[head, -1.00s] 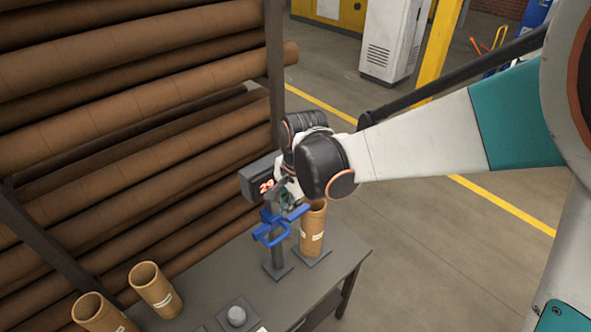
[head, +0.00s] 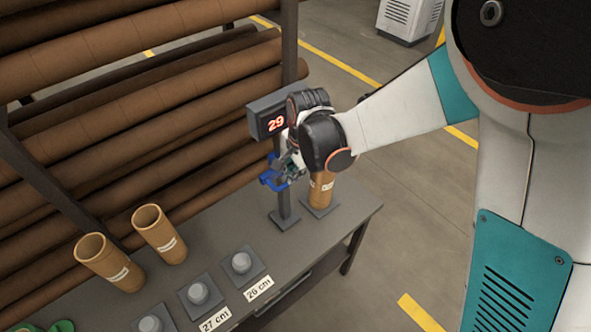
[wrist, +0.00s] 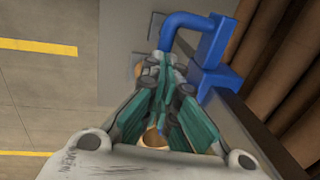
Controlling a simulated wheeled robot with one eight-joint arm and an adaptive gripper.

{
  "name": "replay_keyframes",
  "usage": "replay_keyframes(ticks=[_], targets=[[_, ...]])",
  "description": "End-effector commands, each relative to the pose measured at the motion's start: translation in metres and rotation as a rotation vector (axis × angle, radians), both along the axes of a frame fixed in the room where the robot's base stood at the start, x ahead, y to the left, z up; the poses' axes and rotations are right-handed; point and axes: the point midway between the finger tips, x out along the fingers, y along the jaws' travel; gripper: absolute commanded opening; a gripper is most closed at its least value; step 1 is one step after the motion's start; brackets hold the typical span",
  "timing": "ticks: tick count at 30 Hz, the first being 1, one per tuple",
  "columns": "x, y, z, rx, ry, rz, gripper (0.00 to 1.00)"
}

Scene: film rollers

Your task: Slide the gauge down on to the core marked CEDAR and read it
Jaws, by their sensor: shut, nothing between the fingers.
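The gauge has a dark post (head: 284,203), a blue slider (head: 273,180) and a display (head: 270,122) reading a red 29. A brown cardboard core (head: 321,188) stands upright on the plate beside the post. My wrist hides its top, and its white label is too small to read. My gripper (head: 290,165) is shut and empty, beside the slider and over the core. In the wrist view its teal fingers (wrist: 162,80) are together, with the blue slider arm (wrist: 190,22) just beyond. I cannot tell whether they touch, or whether the slider rests on the core.
Two labelled cores (head: 108,262) (head: 160,234) stand at the left of the grey table (head: 235,222). Several pegged plates line its front, with signs 27 cm (head: 215,320) and 26 cm (head: 259,288). A rack of long brown rolls (head: 150,110) stands behind.

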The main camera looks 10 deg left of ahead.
Motion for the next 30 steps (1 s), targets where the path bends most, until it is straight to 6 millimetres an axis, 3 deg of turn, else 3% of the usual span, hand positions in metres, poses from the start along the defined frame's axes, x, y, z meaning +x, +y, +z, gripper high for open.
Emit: replay_keyframes(ticks=[17,30], targets=[[0.000,0.001,-0.013,-0.001,0.001,0.000,0.00],[0.001,-0.003,-0.006,-0.002,0.003,0.000,0.00]])
